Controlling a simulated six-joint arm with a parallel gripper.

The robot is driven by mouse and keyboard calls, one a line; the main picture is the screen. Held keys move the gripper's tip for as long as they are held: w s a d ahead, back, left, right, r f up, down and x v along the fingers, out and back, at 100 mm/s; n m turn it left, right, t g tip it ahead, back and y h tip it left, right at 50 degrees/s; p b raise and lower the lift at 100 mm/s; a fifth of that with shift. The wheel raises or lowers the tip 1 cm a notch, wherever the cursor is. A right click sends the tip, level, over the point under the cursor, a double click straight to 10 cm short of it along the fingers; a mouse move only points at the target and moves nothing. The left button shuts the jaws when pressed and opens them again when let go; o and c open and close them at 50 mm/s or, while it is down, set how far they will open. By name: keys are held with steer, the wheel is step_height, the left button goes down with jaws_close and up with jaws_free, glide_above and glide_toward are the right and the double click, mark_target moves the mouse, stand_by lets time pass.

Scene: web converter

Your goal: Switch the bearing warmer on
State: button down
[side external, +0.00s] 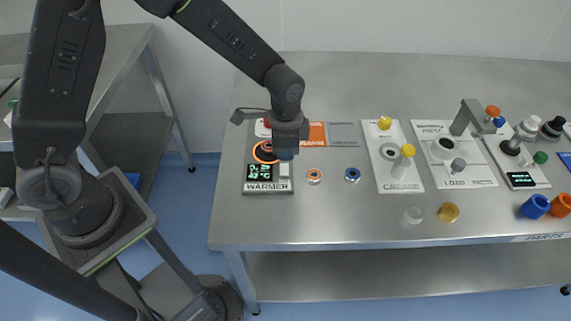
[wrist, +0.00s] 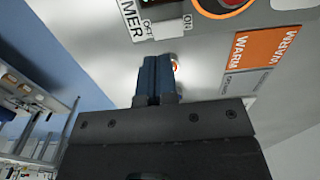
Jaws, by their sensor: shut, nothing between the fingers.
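The bearing warmer (side external: 268,186) is a grey box labelled WARMER at the left of the steel table. Its lit green display (side external: 258,172) sits beside a white switch (side external: 284,170). In the wrist view the switch (wrist: 169,28) lies between the OFF and ON markings, ON to its right; I cannot tell which way it is tipped. An orange ring (wrist: 222,6) on the warmer is partly out of frame. My gripper (side external: 285,155) has its blue fingers closed together and empty, over the warmer and close to the switch. In the wrist view the fingertips (wrist: 158,62) are just below the switch; contact is unclear.
An orange WARM mat (wrist: 258,52) and a grey mat (side external: 344,134) lie right of the warmer. Two small rings, orange (side external: 314,176) and blue (side external: 352,175), lie in front of them. A white fixture plate (side external: 402,185) stands farther right. The table's front left is clear.

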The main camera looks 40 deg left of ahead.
mark_target(285, 168)
steer(key=shift+f, duration=2.65)
steer(key=shift+s+d+f, duration=0.1)
steer(key=shift+s+f, duration=0.05)
steer(key=shift+f, duration=0.2)
steer(key=shift+w+a+r, duration=0.25)
steer(key=shift+w+a, duration=0.35)
steer(key=shift+a, duration=0.05)
steer(key=shift+r, duration=0.1)
